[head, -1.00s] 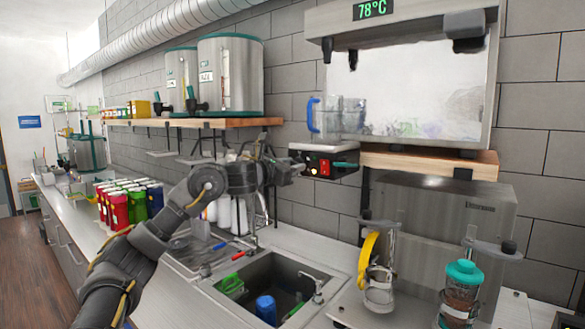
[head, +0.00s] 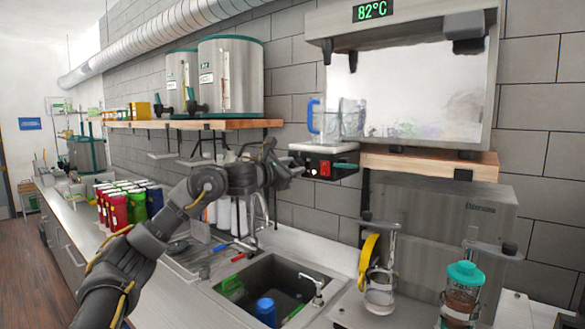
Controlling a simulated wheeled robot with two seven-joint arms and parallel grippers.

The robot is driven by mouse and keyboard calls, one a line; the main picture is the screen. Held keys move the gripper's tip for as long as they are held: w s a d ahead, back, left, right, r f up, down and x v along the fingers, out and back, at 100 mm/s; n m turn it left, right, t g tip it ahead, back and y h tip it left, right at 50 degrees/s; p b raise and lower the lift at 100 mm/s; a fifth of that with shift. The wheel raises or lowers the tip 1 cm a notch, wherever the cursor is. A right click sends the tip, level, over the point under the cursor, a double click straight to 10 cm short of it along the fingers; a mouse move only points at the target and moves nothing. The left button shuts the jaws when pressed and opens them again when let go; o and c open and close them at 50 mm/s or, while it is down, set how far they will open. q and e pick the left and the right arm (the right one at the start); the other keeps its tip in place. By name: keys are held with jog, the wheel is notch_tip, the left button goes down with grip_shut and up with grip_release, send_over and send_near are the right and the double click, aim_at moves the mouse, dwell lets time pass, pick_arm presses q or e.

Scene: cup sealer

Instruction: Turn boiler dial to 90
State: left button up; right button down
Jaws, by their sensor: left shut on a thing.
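The boiler is the large steel box with a pale front panel (head: 410,95) at the upper right of the head view. Its green display (head: 373,10) reads 82°C. Below its left end is a small black control box (head: 333,168) with a red switch (head: 325,168) and a green-tipped lever. My left gripper (head: 297,171) is at the left end of this box, shut on the boiler dial there. The gripper hides the dial, so its marks cannot be read. My right gripper is not in view.
A wooden shelf (head: 430,161) runs under the boiler. A clear jug with a blue handle (head: 315,117) stands above the control box. A steel machine (head: 450,220) stands at the lower right.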

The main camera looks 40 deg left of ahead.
pick_arm(q)
jog(key=o, duration=1)
jog(key=shift+s, duration=0.1)
jog(key=shift+s+f+b, duration=0.1)
jog(key=shift+s+b, duration=0.2)
jog(key=s+b, duration=0.3)
jog(key=s, duration=0.7)
jog(key=shift+d, duration=0.1)
